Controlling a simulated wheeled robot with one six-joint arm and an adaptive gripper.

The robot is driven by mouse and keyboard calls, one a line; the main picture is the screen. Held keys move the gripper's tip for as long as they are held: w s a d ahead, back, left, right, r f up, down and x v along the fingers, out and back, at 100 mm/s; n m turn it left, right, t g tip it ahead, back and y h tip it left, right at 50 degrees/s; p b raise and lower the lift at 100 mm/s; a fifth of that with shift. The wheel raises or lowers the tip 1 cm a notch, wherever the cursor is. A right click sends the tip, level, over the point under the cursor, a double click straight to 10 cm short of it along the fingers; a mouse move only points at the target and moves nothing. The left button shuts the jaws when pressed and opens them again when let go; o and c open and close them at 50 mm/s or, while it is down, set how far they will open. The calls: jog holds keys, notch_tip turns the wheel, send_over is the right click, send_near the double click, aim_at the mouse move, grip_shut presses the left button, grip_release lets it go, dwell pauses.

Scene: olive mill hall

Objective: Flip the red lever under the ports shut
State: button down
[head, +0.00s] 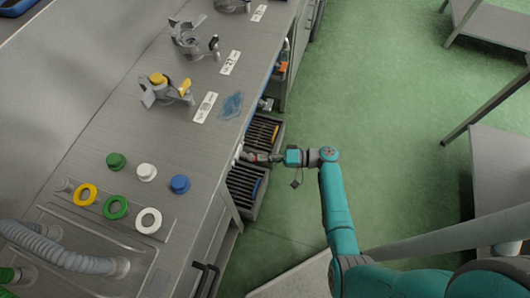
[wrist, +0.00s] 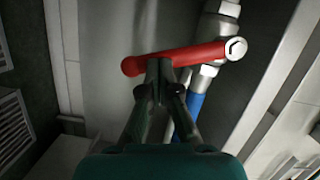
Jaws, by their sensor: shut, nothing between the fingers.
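In the head view my gripper (head: 245,155) is at the front side of the steel counter, and the lever is too small to make out there.
The steel counter (head: 215,140) holds coloured caps, rings and clamp-like fixtures. Dark slotted crates (head: 242,188) stand below its edge, close around my gripper. Another table (head: 500,165) stands at the right. Open green floor (head: 390,70) lies between them.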

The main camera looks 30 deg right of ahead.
jog(key=shift+s+a+f+m+y, duration=0.3)
jog(key=shift+s+a+m, duration=0.15)
jog(key=shift+m, duration=0.35)
jog(key=shift+s+a+f, duration=0.1)
jog(key=shift+s+a, duration=0.2)
jog(key=shift+a, duration=0.05)
dwell(0.4)
